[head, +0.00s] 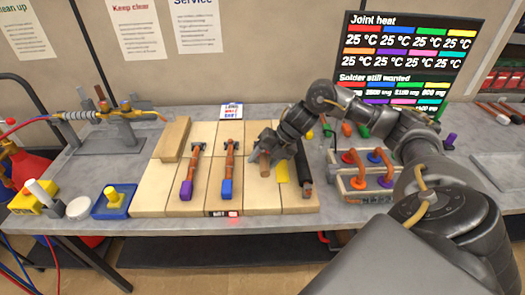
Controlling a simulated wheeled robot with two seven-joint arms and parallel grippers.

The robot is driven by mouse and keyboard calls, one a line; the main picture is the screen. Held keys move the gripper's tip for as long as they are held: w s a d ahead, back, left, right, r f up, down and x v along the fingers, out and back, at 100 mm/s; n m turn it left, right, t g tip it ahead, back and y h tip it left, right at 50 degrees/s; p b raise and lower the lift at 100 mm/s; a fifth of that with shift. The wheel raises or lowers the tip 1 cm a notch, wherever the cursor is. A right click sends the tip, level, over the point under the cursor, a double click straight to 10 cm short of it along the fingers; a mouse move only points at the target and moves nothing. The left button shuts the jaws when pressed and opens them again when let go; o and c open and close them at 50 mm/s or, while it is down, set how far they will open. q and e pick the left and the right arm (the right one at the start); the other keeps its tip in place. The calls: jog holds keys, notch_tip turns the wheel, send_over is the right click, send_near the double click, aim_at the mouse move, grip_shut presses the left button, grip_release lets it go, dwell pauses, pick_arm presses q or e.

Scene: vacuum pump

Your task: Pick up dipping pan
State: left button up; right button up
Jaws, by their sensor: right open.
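No thing in the head view is clearly a dipping pan. A shallow blue tray (112,209) with a yellow knobbed piece (112,196) in it sits at the front left of the table, and may be it. My right gripper (262,158) is open and low over the wooden boards, far right of the tray. A short brown cylinder (264,167) shows at its fingertips; I cannot tell if they touch it. My left gripper is not in view.
Wooden boards (153,201) hold two copper pipe pieces (195,164) with purple and blue ends. A torch stand (108,125) is at the back left. A rack (362,194) with coloured parts is at the right. A white round pot (79,208) stands beside the blue tray.

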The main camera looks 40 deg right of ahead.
jog(key=shift+w+a+f, duration=0.15)
jog(key=shift+a+f, duration=0.05)
jog(key=shift+f, duration=0.2)
grip_shut()
jog(key=shift+r, duration=0.1)
dwell(1.1)
